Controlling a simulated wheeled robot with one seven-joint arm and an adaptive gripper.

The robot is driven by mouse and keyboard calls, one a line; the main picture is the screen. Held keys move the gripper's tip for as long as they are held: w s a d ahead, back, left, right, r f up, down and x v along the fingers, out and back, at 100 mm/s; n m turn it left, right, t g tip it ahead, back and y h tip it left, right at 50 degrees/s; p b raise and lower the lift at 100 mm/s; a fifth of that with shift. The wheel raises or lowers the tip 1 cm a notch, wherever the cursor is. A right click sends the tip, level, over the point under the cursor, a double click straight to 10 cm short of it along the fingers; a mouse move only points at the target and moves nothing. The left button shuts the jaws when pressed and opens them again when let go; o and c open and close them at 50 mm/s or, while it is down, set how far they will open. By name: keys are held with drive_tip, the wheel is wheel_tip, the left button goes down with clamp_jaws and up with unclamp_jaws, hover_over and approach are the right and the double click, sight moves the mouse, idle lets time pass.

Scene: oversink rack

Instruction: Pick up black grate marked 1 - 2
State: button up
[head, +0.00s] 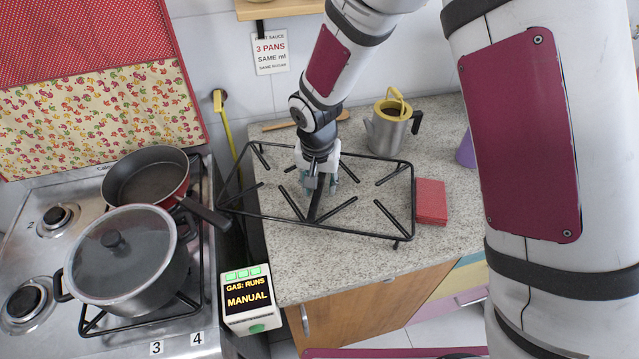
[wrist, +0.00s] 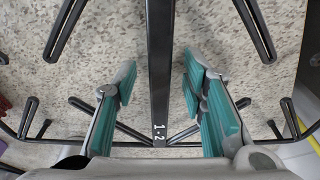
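The black grate (head: 316,207) lies on the speckled stone counter, right of the stove. In the wrist view its thick middle bar (wrist: 160,60) runs up the picture and carries the white mark "1.2". My gripper (head: 320,183) is over the middle of the grate, pointing down. In the wrist view my gripper (wrist: 160,78) is open, with one teal-padded finger on each side of the middle bar. Gaps show between the bar and both fingers. I cannot tell exactly how deep the fingertips reach beside the bar.
A red pan (head: 148,178) and a lidded pot (head: 125,262) stand on the stove (head: 40,260). A metal jug (head: 392,128) stands behind the grate. A red block (head: 431,201) lies close to its right end. A gas display box (head: 248,300) is at the counter's front left.

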clamp_jaws()
